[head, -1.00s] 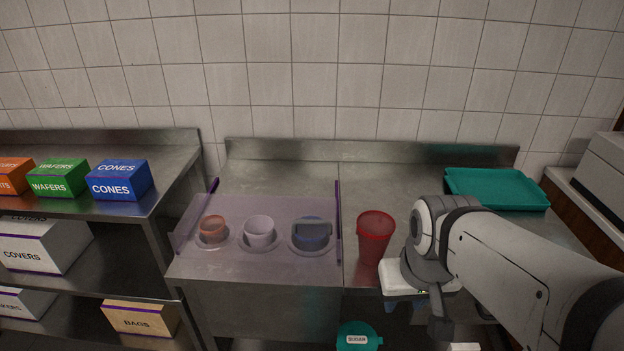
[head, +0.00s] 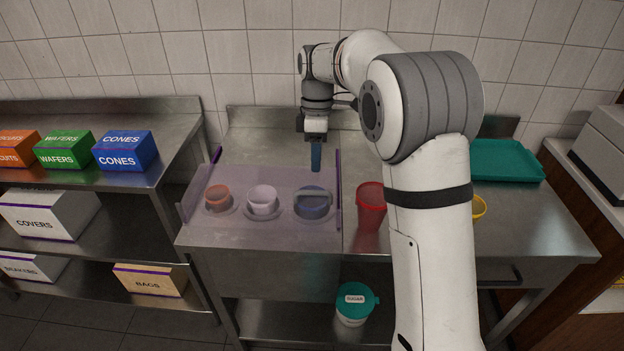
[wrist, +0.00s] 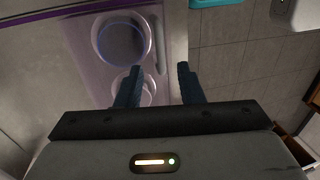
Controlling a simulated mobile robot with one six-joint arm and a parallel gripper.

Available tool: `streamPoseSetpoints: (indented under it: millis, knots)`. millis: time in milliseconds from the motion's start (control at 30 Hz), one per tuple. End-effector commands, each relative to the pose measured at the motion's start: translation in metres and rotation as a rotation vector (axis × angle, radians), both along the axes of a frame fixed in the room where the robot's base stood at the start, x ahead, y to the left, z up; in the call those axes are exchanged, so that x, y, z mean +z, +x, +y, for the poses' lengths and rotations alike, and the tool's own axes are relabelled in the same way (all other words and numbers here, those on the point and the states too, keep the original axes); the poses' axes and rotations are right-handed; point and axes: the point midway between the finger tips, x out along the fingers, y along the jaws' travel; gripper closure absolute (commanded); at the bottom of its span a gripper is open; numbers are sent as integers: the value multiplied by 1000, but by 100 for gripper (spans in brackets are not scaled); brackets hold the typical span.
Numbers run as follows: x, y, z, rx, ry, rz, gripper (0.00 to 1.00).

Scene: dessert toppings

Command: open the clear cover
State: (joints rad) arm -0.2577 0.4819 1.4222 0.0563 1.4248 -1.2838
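The clear cover (head: 240,181), a see-through purple-tinted panel with purple edge strips, lies over three cups at the left of the counter. Beneath it are an orange cup (head: 217,198), a whitish cup (head: 262,200) and a blue container (head: 312,208). My gripper (head: 316,168) points down near the cover's back right corner, its blue fingers overlapping that edge in the head view. Contact with the cover cannot be told. In the wrist view, the two fingers (wrist: 160,88) are apart with nothing held between them.
A red cup (head: 370,206) stands just right of the cover. A teal tray (head: 510,163) lies at the right rear, and a yellow rim (head: 479,207) shows beside my arm. A teal-lidded sugar tub (head: 352,305) sits on the lower shelf. The tiled wall is close behind.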

Motion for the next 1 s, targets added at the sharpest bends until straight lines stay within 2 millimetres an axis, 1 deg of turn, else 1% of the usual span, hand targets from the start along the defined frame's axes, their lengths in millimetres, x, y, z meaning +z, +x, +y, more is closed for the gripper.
streamPoseSetpoints:
  millis: [167,300,500,633,867,900,1000]
  knots:
    - [-19,-3,2,14,1,6,66]
    - [-42,-8,2,12,1,6,66]
    - [-67,-13,2,11,1,3,66]
    - [-75,-14,2,11,1,2,66]
    - [-76,-14,3,11,2,1,66]
    - [-76,-14,3,11,2,1,67]
    - [-76,-14,3,11,2,1,75]
